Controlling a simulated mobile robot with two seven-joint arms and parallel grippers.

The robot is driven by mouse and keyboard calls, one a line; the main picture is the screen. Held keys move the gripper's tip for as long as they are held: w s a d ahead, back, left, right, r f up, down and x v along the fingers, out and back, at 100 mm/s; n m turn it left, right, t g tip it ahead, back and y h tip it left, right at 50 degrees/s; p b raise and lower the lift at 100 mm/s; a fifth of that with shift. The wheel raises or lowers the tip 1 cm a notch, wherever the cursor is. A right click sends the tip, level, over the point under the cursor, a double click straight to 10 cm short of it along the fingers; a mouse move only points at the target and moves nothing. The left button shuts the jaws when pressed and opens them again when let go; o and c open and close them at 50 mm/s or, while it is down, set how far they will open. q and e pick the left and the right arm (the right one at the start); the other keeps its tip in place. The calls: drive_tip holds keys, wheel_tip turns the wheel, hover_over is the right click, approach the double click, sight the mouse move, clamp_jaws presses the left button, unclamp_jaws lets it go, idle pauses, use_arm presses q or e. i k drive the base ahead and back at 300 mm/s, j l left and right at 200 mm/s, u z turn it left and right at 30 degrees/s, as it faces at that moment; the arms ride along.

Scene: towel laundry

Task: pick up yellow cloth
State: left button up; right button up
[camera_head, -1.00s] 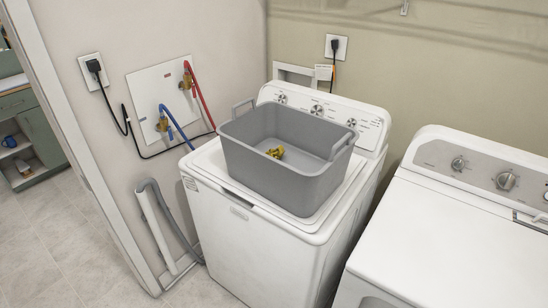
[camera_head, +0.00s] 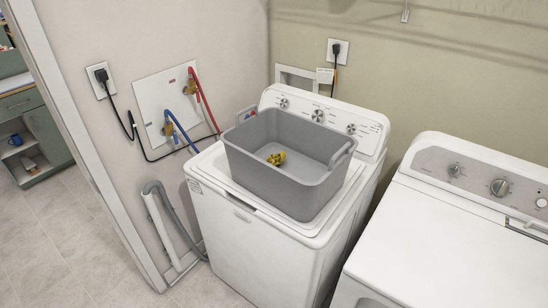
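The yellow cloth (camera_head: 276,159) is a small crumpled bundle lying inside a grey basket. The grey basket (camera_head: 268,185) is a deep rectangular tub with handles at its ends. It stands on top of the left white washing machine (camera_head: 250,236). Neither of my grippers shows in the head view, so their state cannot be seen.
A second white machine (camera_head: 450,245) stands to the right, with a narrow gap between the two. Red and blue hoses (camera_head: 183,133) and a black cord run along the wall at left. Tiled floor (camera_head: 85,240) is open at the lower left, beside a door frame.

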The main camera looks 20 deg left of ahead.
sight(275, 160)
drive_tip(key=i+j+u, duration=0.1)
drive_tip(key=j, duration=0.35)
drive_tip(key=i+j+u, duration=0.1)
drive_tip(key=j, duration=0.3)
drive_tip(key=i+j+u, duration=0.1)
drive_tip(key=i+j, duration=0.15)
drive_tip(key=j, duration=0.15)
drive_tip(key=i+j+u, duration=0.1)
drive_tip(key=j, duration=0.3)
drive_tip(key=i, duration=0.1)
